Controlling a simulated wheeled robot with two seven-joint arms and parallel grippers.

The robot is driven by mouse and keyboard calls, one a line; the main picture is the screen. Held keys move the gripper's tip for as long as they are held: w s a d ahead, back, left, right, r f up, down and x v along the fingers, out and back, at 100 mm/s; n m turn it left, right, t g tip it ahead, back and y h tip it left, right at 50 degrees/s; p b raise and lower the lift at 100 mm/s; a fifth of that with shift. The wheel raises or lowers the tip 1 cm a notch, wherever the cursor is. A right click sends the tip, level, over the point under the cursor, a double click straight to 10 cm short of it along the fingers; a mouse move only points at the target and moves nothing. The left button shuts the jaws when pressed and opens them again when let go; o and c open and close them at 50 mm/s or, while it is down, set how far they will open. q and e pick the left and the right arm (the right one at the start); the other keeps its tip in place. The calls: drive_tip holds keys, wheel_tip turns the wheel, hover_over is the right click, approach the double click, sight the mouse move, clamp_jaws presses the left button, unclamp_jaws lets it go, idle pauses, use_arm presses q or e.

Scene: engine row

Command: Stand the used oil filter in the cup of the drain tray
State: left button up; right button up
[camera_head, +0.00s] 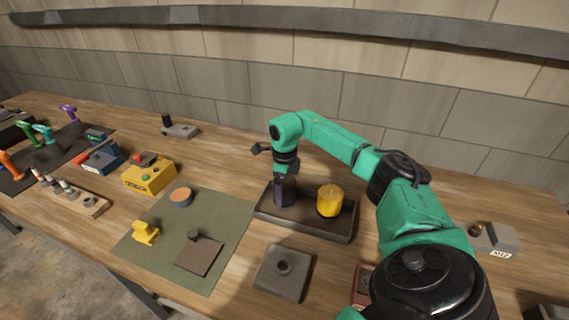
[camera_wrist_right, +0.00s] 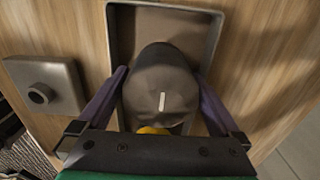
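The drain tray (camera_head: 341,230) is a long dark tray in the middle of the table. A yellow filter (camera_head: 330,199) stands in its right part. My right gripper (camera_head: 284,190) is low over the tray's left part. In the right wrist view its purple fingers lie along both sides of a dark grey round used oil filter (camera_wrist_right: 162,80) with a white mark, and seem to touch it. The filter is within the tray outline; its base and the cup are hidden, so I cannot tell whether it is seated. My left gripper is not in view.
A grey block with a round socket (camera_head: 283,271) lies in front of the tray, and also shows in the wrist view (camera_wrist_right: 44,88). A green mat (camera_head: 218,214) with small parts is left of it. A yellow box (camera_head: 150,176) stands farther left. A grey labelled block (camera_head: 496,240) is right.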

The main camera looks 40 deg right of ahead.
drive_tip(key=shift+r, duration=0.45)
wheel_tip(320, 180, up, 14)
drive_tip(key=b, duration=0.2)
drive_tip(key=shift+f+b, duration=0.15)
drive_tip(key=shift+b, duration=0.2)
drive_tip(key=shift+f, duration=0.1)
